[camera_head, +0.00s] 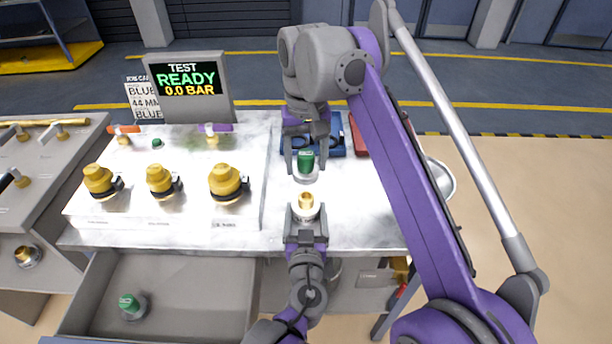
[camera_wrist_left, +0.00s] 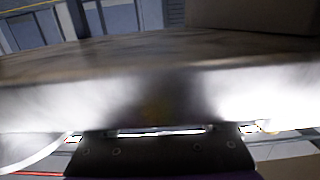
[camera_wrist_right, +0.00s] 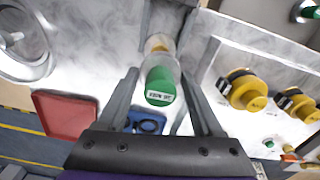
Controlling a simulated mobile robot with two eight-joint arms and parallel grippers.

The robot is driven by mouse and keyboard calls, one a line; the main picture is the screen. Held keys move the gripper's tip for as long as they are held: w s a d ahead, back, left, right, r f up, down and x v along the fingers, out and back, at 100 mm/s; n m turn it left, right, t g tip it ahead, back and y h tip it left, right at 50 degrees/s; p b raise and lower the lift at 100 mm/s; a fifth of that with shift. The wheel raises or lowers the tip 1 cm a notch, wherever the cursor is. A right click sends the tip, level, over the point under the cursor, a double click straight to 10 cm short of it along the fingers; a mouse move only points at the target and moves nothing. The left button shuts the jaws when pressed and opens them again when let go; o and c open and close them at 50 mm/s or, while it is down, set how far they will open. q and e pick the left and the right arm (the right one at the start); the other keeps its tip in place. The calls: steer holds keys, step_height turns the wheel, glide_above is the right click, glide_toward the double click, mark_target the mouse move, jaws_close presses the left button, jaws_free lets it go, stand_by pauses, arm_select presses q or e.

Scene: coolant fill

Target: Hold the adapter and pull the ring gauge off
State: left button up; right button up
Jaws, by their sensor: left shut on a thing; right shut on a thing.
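The adapter (camera_head: 306,201), a brass piece with a pale metal collar, stands at the jaws of my left gripper (camera_head: 306,216), which is shut on it. The green ring gauge (camera_head: 306,161), with a pale rim below it, is between the fingers of my right gripper (camera_head: 305,168), shut on it. In the head view a small gap shows between gauge and adapter. In the right wrist view the labelled green gauge (camera_wrist_right: 159,86) overlaps a brass part (camera_wrist_right: 158,43) beyond it, so their exact spacing is unclear. The left wrist view is blurred and hides the adapter.
A white stand with several yellow-capped fittings (camera_head: 226,181) is on the left of the bench (camera_head: 350,222). A blue tray (camera_head: 330,152) and red box (camera_head: 358,136) lie behind my right arm. The open drawer (camera_head: 180,285) below holds another green-topped part (camera_head: 129,303). A screen reads READY.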

steer(key=shift+r, duration=1.1)
arm_select(q)
steer(key=o, duration=1)
steer(key=s+r, duration=0.1)
steer(key=s, duration=1.1)
